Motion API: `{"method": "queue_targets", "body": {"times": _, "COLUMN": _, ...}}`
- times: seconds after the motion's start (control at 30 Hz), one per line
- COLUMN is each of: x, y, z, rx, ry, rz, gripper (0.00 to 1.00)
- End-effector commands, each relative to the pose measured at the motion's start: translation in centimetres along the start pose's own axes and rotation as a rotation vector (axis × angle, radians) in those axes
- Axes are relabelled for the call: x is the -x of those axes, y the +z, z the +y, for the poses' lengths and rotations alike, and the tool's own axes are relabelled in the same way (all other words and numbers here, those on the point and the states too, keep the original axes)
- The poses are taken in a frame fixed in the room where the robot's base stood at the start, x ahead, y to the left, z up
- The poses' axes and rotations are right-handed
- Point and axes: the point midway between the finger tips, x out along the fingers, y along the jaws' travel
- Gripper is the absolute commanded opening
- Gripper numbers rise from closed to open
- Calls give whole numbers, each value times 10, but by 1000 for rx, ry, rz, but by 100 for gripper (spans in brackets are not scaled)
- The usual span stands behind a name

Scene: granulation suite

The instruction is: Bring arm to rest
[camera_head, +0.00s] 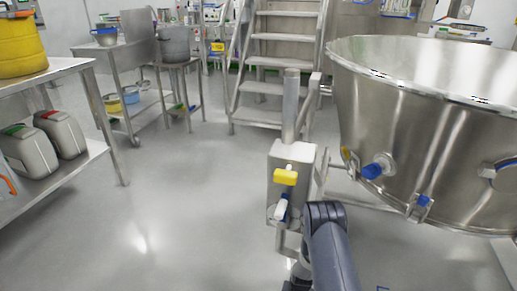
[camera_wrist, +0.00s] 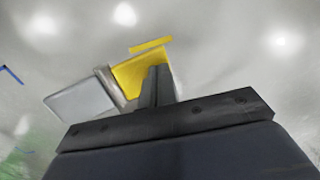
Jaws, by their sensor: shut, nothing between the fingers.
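My arm (camera_head: 330,245) rises from the bottom edge in the head view, a dark blue-grey link bent in front of a steel post-mounted box (camera_head: 290,165). In that view I cannot make out the fingers. In the wrist view my gripper (camera_wrist: 158,80) is shut, its dark fingers together and empty. Behind the fingers, partly hidden by them, is a yellow piece (camera_wrist: 132,76) joined to a pale grey block (camera_wrist: 82,102). I cannot tell whether the fingers touch it. The box carries a yellow knob (camera_head: 285,177) in the head view.
A large steel bowl (camera_head: 420,140) with blue-capped fittings stands close on the right. Steel steps (camera_head: 282,62) are behind the box. A bench (camera_head: 75,68) with a yellow drum (camera_head: 22,45) and pale canisters (camera_head: 60,133) is at left. The floor (camera_head: 170,215) between is clear.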

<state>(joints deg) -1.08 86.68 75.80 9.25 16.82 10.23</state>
Motion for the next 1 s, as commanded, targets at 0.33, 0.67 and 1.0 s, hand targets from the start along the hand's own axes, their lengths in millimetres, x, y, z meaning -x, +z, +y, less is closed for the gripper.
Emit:
{"method": "queue_targets", "body": {"times": 0.33, "x": 12, "y": 0, "z": 0, "rx": 0, "ry": 0, "rz": 2, "gripper": 0}}
{"method": "queue_targets", "body": {"times": 0.67, "x": 76, "y": -1, "z": -1, "rx": -1, "ry": -1, "rz": 4, "gripper": 0}}
{"method": "queue_targets", "body": {"times": 1.0, "x": 73, "y": 1, "z": 0, "rx": 0, "ry": 1, "rz": -2, "gripper": 0}}
